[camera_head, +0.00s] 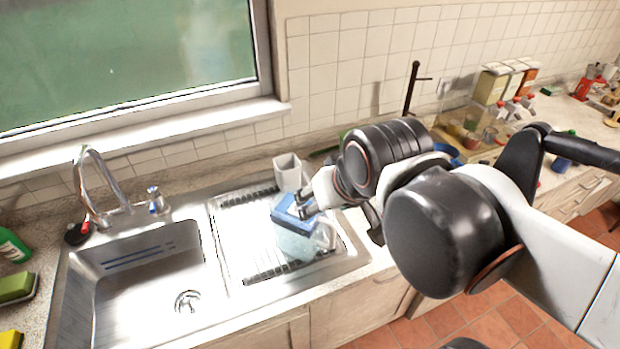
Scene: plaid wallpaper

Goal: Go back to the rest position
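My arm reaches in from the right, across the counter and over the drainboard. My gripper (304,206) is at the arm's end, pointing left, close by a blue block-like object (284,212). The fingertips overlap the blue object in this view. I cannot tell whether they touch or grip it, or whether they are open. A pale blue, see-through item (295,243) is just below the blue object, over the drainboard (235,245).
A white cup (288,172) stands behind the blue object. The steel sink (150,285) with its tap (90,185) is at left. Sponges (16,287) and a green bottle (12,246) are at the far left. Boxes (491,87) and jars crowd the back right counter.

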